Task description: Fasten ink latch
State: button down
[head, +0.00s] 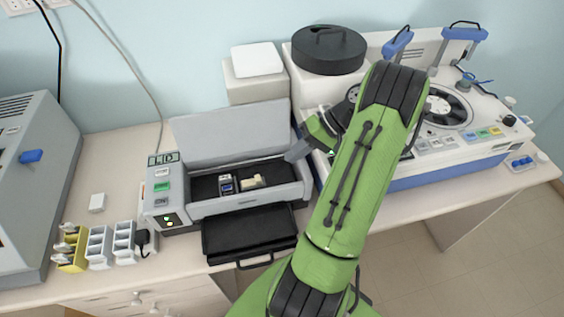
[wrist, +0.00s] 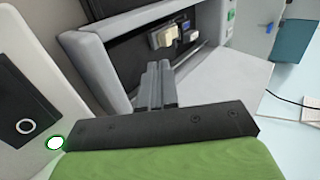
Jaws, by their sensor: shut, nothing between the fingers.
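The grey staining machine (head: 250,203) stands on the bench with its grey lid (head: 232,130) raised. In its dark bay sit a dark blue-and-white cartridge (head: 226,184) and a cream block (head: 253,181). The cream block (wrist: 163,37) and a small blue-and-white piece (wrist: 187,32) also show in the wrist view. My gripper (head: 292,155) is shut and empty, at the bay's right end near the lid's right edge. In the wrist view its closed fingers (wrist: 157,72) point toward the bay; I cannot tell whether they touch the machine. I cannot make out the ink latch for certain.
A black tray (head: 250,235) sticks out in front of the machine. A white-and-blue device (head: 440,145) with a reel stands close on the right, behind my arm. Small racks (head: 98,243) stand left of the machine. White boxes (head: 256,72) stand behind.

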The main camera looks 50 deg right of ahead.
aim_at(248, 183)
jog(key=b+x, duration=0.1)
jog(key=x, duration=0.7)
jog(key=shift+w+a+f+b, duration=0.2)
jog(key=shift+f+b, duration=0.1)
jog(key=w+a, duration=0.2)
jog(key=a, duration=0.1)
jog(key=shift+a, duration=0.1)
jog(key=shift+r, duration=0.1)
